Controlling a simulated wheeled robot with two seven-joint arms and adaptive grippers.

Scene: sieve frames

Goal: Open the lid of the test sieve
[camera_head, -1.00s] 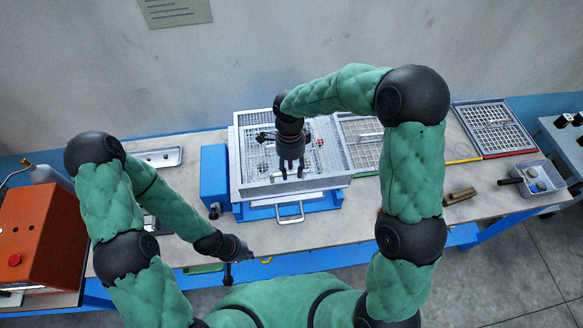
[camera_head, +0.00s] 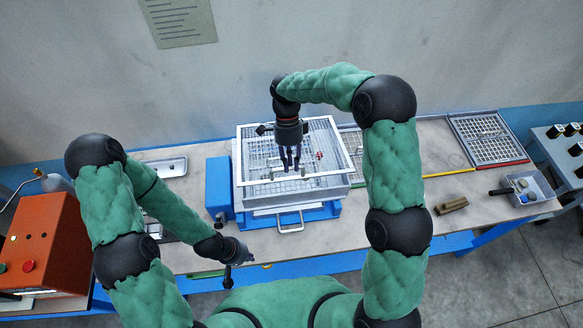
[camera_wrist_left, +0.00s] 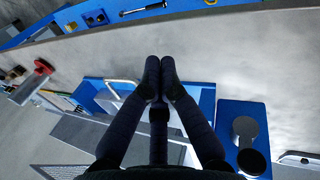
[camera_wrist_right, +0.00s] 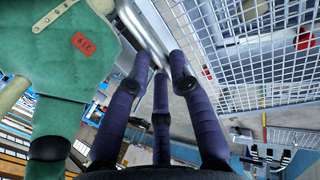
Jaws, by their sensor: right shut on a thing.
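The test sieve (camera_head: 325,188) is a grey box on a blue base on the bench. Its lid (camera_head: 344,146), a pale frame with wire mesh, looks tilted, with its front edge raised a little above the box. My right gripper (camera_head: 291,170) is shut on the lid's front bar. In the right wrist view its fingers (camera_wrist_right: 163,68) close on the grey bar beside the lid's mesh (camera_wrist_right: 245,55); the exact contact is partly hidden. My left gripper (camera_head: 247,261) is shut and empty at the bench's front edge, apart from the sieve; its fingertips meet in the left wrist view (camera_wrist_left: 160,76).
A blue block (camera_head: 217,186) and a metal loop handle (camera_head: 290,228) adjoin the sieve. Mesh screens (camera_head: 480,129), a brown block (camera_head: 451,206) and a bin (camera_head: 535,196) lie right. A metal tray (camera_head: 165,166) and an orange machine (camera_head: 45,240) stand left.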

